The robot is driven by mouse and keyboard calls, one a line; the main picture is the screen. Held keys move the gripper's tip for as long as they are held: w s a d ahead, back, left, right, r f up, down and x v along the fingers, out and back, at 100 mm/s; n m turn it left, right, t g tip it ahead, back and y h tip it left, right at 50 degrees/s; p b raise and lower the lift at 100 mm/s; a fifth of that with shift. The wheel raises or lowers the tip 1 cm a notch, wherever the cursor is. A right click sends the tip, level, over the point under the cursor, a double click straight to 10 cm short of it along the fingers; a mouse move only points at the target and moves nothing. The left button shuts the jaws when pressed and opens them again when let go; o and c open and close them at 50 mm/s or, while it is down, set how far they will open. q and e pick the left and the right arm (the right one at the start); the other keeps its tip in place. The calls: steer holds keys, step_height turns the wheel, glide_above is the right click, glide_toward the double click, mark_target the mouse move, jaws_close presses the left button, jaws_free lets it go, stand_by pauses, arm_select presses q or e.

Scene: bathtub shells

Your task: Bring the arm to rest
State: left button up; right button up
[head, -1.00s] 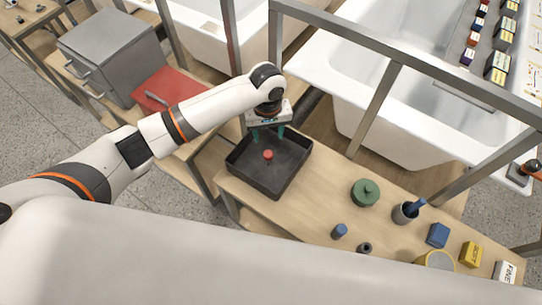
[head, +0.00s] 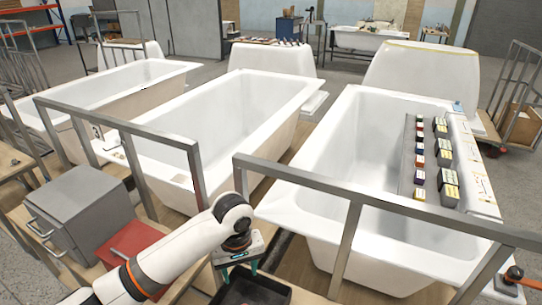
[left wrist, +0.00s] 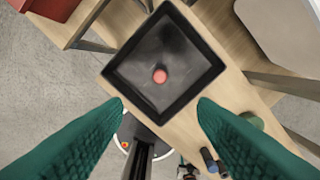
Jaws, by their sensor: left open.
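My left gripper (head: 238,273) has teal fingers and is open and empty. It hangs above a black tray (head: 250,291), which the lower picture edge cuts off in the head view. In the left wrist view the open gripper (left wrist: 160,104) points down over the whole square tray (left wrist: 170,45). My right gripper does not show.
White bathtub shells (head: 225,120) stand behind grey metal rails (head: 130,122). A grey drawer box (head: 80,212) and a red box (head: 130,242) are left of my arm. A green round thing (left wrist: 252,120) sits on the wooden bench (left wrist: 222,108).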

arm_select(q)
steer(key=s+d+f+m+t+h, duration=0.1)
steer(key=s+f+m+h, duration=0.15)
steer(key=s, duration=0.25)
steer(key=s+d+f+m+h, duration=0.1)
steer(key=s+d+f+m, duration=0.15)
steer(key=s, duration=0.35)
steer(key=s+a+f+m+t+y, duration=0.1)
steer(key=s+a+t+y, duration=0.2)
steer(key=s+a, duration=1.05)
step_height(320, 180, down, 28)
steer(key=s+g, duration=0.1)
steer(key=g, duration=0.1)
steer(key=s+a+f+m+g, duration=0.1)
steer(key=s+a+f, duration=0.2)
steer(key=s+f, duration=1.1)
steer(key=shift+s+a+f, duration=0.2)
steer(key=shift+s, duration=0.85)
steer(key=shift+y, duration=0.25)
